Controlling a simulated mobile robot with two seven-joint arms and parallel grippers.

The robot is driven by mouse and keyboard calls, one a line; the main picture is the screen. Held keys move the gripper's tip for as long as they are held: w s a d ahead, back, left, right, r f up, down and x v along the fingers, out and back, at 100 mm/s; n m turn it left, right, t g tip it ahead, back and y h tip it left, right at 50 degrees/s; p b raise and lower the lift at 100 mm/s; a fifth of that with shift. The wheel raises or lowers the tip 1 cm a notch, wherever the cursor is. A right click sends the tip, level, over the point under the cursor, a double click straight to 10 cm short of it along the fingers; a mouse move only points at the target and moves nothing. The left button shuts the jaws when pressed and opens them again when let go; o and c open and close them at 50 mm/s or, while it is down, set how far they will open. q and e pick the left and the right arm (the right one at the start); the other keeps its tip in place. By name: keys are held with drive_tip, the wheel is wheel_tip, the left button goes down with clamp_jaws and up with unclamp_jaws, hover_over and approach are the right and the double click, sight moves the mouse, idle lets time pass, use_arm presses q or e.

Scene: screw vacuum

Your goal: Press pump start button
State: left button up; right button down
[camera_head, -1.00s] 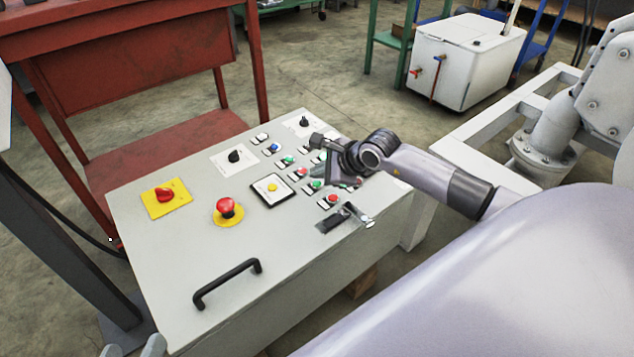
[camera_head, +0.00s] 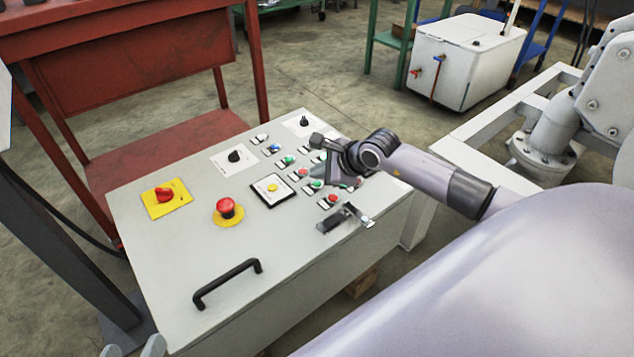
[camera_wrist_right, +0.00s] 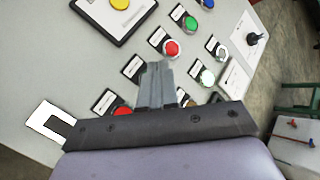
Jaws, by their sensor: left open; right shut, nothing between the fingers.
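The control panel (camera_head: 180,262) carries rows of small coloured push buttons; their labels are too small to read, so I cannot tell which one starts the pump. My right gripper (camera_head: 326,170) is over the right part of these rows and hides some of them. In the right wrist view its shut, empty fingers (camera_wrist_right: 157,85) point down between a red button (camera_wrist_right: 172,48) and another red button (camera_wrist_right: 122,112). They cover the spot between these; a green button (camera_head: 317,184) shows there in the head view. Contact cannot be told. My left gripper (camera_head: 132,349) is open at the bottom left edge.
A red emergency knob (camera_head: 226,208), a red rotary switch (camera_head: 165,196) and a yellow button (camera_head: 272,188) sit left of the rows. A black handle (camera_head: 227,284) stands up at the panel's front. A metal latch (camera_head: 345,217) is at the right edge.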

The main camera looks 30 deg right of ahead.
drive_tip(key=shift+f, duration=0.2)
drive_tip(key=shift+f+b, duration=0.25)
drive_tip(key=shift+b, duration=0.1)
